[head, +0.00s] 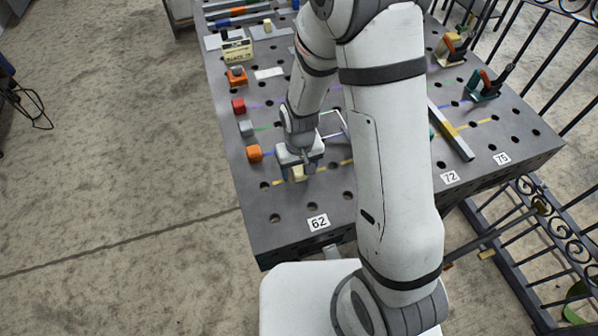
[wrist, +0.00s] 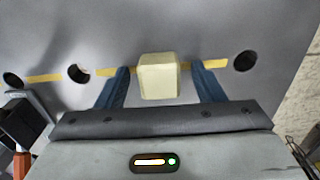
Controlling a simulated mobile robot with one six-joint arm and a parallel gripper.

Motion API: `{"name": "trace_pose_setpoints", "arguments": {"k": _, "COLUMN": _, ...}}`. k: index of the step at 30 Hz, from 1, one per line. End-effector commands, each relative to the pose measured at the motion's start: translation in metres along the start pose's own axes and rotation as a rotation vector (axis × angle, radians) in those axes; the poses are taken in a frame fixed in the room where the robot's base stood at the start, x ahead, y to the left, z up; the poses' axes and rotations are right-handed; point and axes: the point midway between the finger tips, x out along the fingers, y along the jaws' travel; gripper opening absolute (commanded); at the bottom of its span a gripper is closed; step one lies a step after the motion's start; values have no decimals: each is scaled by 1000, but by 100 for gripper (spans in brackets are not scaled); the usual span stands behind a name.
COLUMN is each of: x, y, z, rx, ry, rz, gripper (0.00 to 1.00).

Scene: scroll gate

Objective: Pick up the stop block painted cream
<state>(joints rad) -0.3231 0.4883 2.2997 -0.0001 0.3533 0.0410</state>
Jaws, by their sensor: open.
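The cream stop block (wrist: 158,76) sits on the grey perforated table (wrist: 205,30), on a yellow line. It also shows in the head view (head: 298,174), partly hidden by my gripper. My gripper (wrist: 162,84) is open, with one blue finger on each side of the cream block. Gaps show between the block and both fingers, and the fingers do not press on it. In the head view my gripper (head: 300,170) is low over the near left part of the table.
A number 62 label (head: 318,222) marks the near edge, where the table is clear.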

Motion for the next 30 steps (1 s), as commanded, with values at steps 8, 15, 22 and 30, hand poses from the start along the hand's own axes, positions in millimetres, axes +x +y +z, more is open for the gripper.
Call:
{"name": "trace_pose_setpoints", "arguments": {"k": 8, "x": 0, "y": 0, "z": 0, "rx": 1, "ry": 0, "rz": 0, "gripper": 44}}
{"name": "trace_pose_setpoints", "arguments": {"k": 15, "x": 0, "y": 0, "z": 0, "rx": 1, "ry": 0, "rz": 0, "gripper": 24}}
{"name": "trace_pose_setpoints", "arguments": {"k": 22, "x": 0, "y": 1, "z": 0, "rx": 2, "ry": 0, "rz": 0, "gripper": 5}}
{"name": "trace_pose_setpoints", "arguments": {"k": 30, "x": -2, "y": 1, "z": 0, "rx": 2, "ry": 1, "rz": 0, "gripper": 5}}
